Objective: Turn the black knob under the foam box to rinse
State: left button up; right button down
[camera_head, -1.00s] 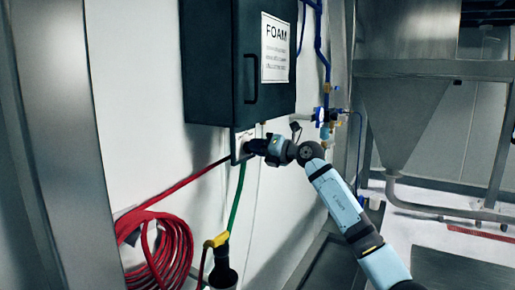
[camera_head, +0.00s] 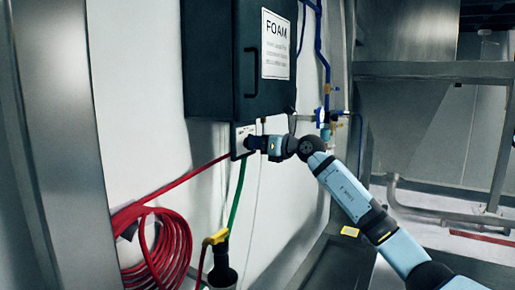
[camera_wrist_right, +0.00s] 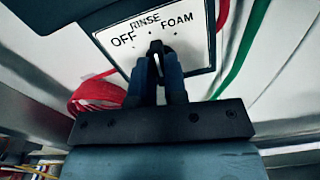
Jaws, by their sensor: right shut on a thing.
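The dark foam box (camera_head: 222,62) with its FOAM label (camera_head: 275,45) hangs on the white wall. Under it is a small white plate (camera_head: 241,136), mostly behind my gripper in the head view. In the right wrist view the plate (camera_wrist_right: 190,45) reads OFF, RINSE and FOAM. My right gripper (camera_head: 252,143) is at the plate; in the wrist view its fingers (camera_wrist_right: 158,62) are shut on the black knob (camera_wrist_right: 157,46) in the middle of the plate. The knob's top points roughly between RINSE and FOAM; the fingers hide most of it. My left gripper is not in view.
A coiled red hose (camera_head: 158,250) hangs on the wall at the lower left. A green hose (camera_head: 236,200) runs down below the plate to a yellow-handled nozzle (camera_head: 216,238). Blue pipes (camera_head: 326,60) and a metal hopper (camera_head: 395,110) are at right.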

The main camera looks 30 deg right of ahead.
jog(key=shift+n+b, duration=0.3)
jog(key=shift+n, duration=0.6)
jog(key=c, duration=1.2)
grip_release()
jog(key=shift+o, duration=0.2)
jog(key=b+v, duration=0.3)
jog(key=v, duration=1.1)
